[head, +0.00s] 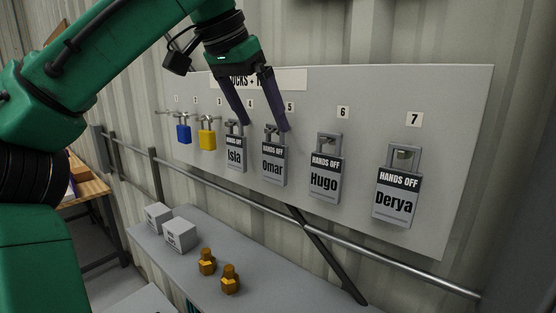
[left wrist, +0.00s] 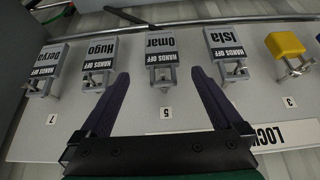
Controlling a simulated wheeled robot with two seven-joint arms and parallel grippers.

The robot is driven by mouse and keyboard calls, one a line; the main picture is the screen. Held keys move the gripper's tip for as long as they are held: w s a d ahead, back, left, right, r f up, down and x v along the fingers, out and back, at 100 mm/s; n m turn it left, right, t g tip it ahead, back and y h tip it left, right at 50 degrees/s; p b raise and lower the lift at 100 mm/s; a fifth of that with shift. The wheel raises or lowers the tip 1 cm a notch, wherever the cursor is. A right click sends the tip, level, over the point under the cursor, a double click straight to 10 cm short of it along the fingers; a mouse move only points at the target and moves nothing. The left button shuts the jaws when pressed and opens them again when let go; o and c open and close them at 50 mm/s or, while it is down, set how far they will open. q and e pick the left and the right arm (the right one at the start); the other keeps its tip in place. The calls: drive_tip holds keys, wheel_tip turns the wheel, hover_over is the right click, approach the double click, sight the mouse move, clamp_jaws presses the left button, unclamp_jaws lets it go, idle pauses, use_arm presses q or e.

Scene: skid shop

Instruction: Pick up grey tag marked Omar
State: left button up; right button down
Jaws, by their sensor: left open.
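The grey tag marked Omar (head: 273,163) hangs on the board below number 5, with a dark "HANDS OFF" band across its top. It also shows in the left wrist view (left wrist: 162,45), upside down, just beyond the gap between my fingers. My left gripper (head: 266,128) is open, its two dark fingers pointing down over the top of the Omar tag. In the left wrist view my left gripper (left wrist: 167,98) holds nothing between its fingers. I cannot tell whether a finger touches the tag. My right gripper is not in view.
Similar grey tags marked Isla (head: 236,155), Hugo (head: 325,178) and Derya (head: 396,200) hang beside it on the board (head: 455,150). Blue (head: 183,132) and yellow (head: 207,138) padlocks hang left. A rail (head: 375,252) runs below. Grey boxes (head: 180,236) and brass fittings (head: 230,281) stand on a shelf.

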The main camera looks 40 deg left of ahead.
sight(272, 146)
use_arm(q)
drive_tip(key=x, duration=0.4)
drive_tip(key=p+x, duration=0.1)
drive_tip(key=x, duration=0.4)
drive_tip(key=shift+w+a+r, duration=0.1)
drive_tip(key=shift+w+r, duration=0.1)
drive_tip(key=shift+s+a, duration=0.1)
drive_tip(key=shift+s, duration=0.05)
drive_tip(key=c, duration=1.3)
